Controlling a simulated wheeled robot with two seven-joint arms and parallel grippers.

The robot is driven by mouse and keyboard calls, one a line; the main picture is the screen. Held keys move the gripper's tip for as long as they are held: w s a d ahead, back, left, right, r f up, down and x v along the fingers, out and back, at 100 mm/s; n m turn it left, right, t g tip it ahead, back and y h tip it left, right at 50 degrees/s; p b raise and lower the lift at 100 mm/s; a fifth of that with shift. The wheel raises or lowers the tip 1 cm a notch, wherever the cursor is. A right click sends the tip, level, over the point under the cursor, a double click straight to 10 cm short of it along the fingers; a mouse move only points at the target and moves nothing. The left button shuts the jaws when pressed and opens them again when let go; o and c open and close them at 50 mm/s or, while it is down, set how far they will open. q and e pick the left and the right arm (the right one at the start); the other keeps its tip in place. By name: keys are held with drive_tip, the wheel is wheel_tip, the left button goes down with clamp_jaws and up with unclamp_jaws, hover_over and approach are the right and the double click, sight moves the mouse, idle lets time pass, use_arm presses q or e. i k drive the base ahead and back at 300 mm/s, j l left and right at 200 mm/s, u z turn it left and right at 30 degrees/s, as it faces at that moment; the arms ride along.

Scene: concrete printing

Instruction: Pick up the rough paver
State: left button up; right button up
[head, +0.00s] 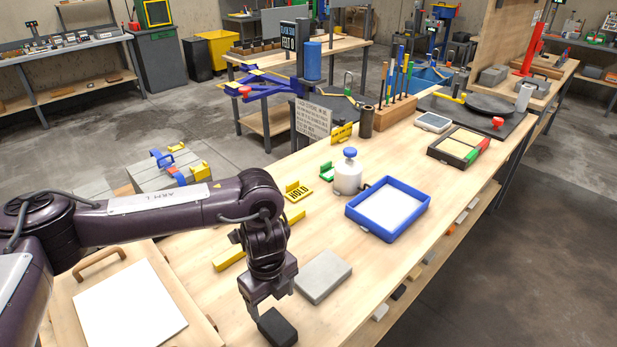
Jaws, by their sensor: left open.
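A light grey slab with a plain top (323,277), which looks like the paver, lies flat on the wooden workbench (400,262). How rough its surface is cannot be told from here. My left gripper (267,304) points down just left of the slab and is open. A dark grey block (277,328) sits right under its fingertips; I cannot tell whether they touch it. My right gripper is not in view.
A yellow bar (232,258) lies behind my left gripper. A white sheet (130,308) lies on a board at left. Bench right of the slab is clear.

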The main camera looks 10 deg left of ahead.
sight(321, 275)
drive_tip(key=k, duration=1)
